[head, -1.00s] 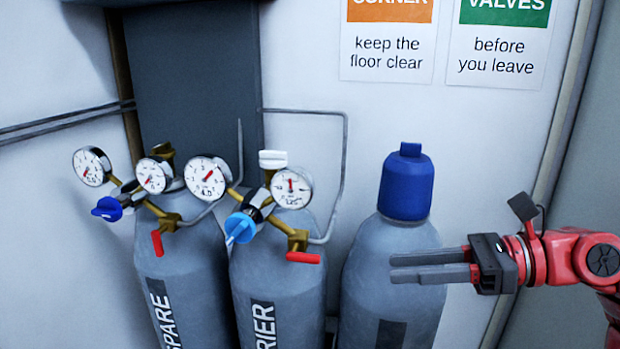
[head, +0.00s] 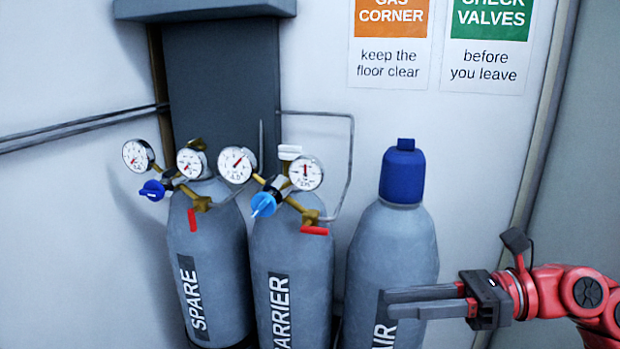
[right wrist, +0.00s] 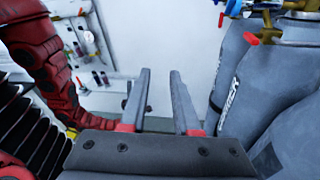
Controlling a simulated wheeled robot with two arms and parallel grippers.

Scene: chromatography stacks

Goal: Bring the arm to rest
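My right gripper (head: 388,303) comes in from the right in the head view, its fingers pointing left in front of the grey AIR cylinder (head: 400,240). Its fingers hide part of that cylinder's label. In the right wrist view, the two fingers of the right gripper (right wrist: 160,72) stand apart with nothing between them. I cannot tell from the head view how far the fingers are from the cylinder. My left gripper is not in view.
The blue-capped AIR cylinder stands right of the CARRIER cylinder (head: 290,255) and SPARE cylinder (head: 207,250). Dial gauges, a dark blue knob (head: 152,190) and a light blue knob (head: 263,204) stick out above those two. Signs (head: 390,50) hang on the white wall behind.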

